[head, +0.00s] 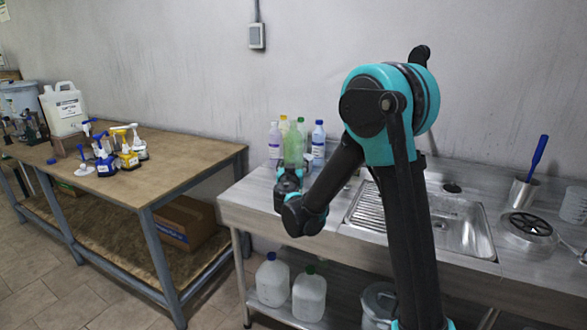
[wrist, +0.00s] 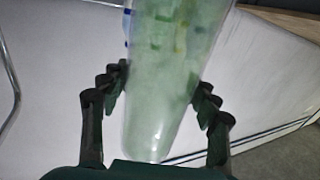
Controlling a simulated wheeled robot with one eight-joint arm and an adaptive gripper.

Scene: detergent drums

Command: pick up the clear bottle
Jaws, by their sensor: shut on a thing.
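The clear, green-tinted bottle (head: 293,147) shows above my gripper (head: 289,180) in the head view, at the back left of the metal sink counter. In the wrist view the same bottle (wrist: 165,85) fills the middle, between the two dark fingers of my gripper (wrist: 163,100). The fingers are shut on it from both sides. In the head view my gripper and wrist hide the bottle's lower part, so I cannot tell whether it touches the counter.
The sink basin (head: 455,225) is to the right. A wooden workbench (head: 180,165) with spray bottles stands left. Two jugs (head: 309,294) sit on the lower shelf.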

